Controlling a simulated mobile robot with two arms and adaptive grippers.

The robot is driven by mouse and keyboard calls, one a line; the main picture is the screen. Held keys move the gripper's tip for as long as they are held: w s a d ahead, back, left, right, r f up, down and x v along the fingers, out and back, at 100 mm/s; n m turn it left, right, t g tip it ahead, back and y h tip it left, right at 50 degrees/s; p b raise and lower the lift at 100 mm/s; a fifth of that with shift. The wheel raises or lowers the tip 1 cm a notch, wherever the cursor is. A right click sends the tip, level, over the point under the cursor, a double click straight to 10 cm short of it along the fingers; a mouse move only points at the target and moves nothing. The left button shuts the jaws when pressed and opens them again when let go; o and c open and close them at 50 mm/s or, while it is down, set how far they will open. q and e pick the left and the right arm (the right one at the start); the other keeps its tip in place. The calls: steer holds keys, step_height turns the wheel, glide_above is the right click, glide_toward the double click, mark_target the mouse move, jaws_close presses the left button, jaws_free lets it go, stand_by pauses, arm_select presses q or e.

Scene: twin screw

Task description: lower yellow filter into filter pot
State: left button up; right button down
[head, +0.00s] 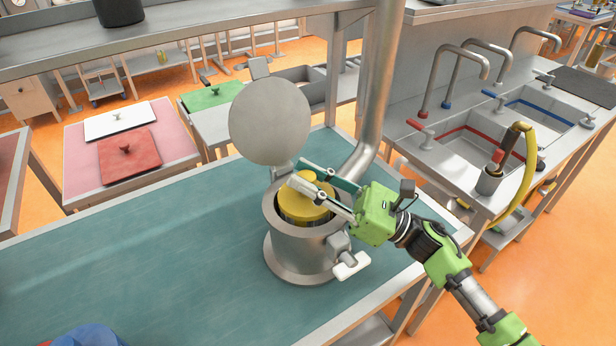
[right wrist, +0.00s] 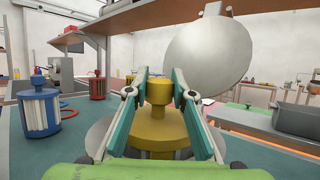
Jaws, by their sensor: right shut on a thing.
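My right gripper (head: 298,177) is shut on the knob of the yellow filter; the right wrist view shows both fingers at the sides of the yellow knob (right wrist: 158,92). The pot's round lid (head: 270,121) stands open behind the pot, and it also shows in the right wrist view (right wrist: 205,55). My left gripper is in neither view.
The pot stands on a green worktop (head: 150,255) with free room to its left. A blue object (head: 88,336) is at the lower left edge. The right wrist view shows a blue-topped filter (right wrist: 38,108) and a red-topped one (right wrist: 97,86). A thick metal pipe (head: 376,95) rises behind the pot.

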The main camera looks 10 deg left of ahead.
steer(key=shift+r, duration=0.1)
steer(key=c, duration=1.7)
jaws_free()
steer(key=shift+d+f, duration=0.15)
steer(key=shift+f, duration=0.05)
steer(key=shift+d+f, duration=0.15)
steer(key=shift+d, duration=0.2)
steer(key=v, duration=1.1)
steer(key=shift+s, duration=0.1)
